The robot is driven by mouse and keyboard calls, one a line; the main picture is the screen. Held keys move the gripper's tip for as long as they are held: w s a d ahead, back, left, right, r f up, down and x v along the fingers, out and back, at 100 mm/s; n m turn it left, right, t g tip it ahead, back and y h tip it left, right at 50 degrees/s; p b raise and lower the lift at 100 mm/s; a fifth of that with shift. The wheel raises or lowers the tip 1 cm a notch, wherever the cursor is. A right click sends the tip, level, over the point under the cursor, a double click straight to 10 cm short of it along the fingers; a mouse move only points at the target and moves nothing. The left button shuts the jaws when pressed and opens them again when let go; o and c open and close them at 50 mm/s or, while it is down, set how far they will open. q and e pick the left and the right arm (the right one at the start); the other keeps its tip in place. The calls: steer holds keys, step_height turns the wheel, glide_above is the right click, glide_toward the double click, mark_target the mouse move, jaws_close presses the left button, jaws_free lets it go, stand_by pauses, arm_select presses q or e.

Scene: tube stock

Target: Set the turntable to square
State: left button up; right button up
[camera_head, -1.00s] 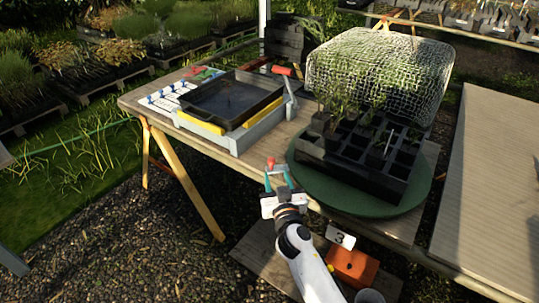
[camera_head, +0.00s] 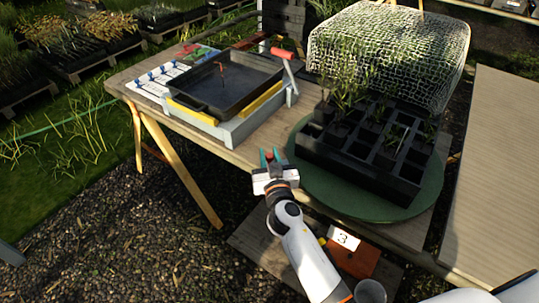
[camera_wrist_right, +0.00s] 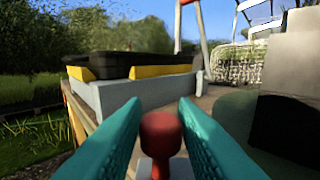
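The turntable (camera_head: 425,207) is a round green disc at the right of the wooden table. A black celled crate (camera_head: 345,177) with seedlings sits on it at an angle to the table edge. My right gripper (camera_head: 269,158) is at the disc's left side, by the table's front edge. Its teal fingers are open on either side of a small red knob (camera_wrist_right: 160,133), which stands upright between them in the wrist view. The knob's lower part and any link to the turntable are unclear. My left gripper is out of view.
A grey frame (camera_head: 235,132) with a black tray (camera_head: 228,100) and a red-handled lever (camera_head: 284,53) stands left of the turntable. A white mesh cover (camera_head: 400,45) is behind the crate. An orange box (camera_head: 355,259) with a "3" card sits below the table front.

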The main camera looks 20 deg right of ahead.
jaws_close()
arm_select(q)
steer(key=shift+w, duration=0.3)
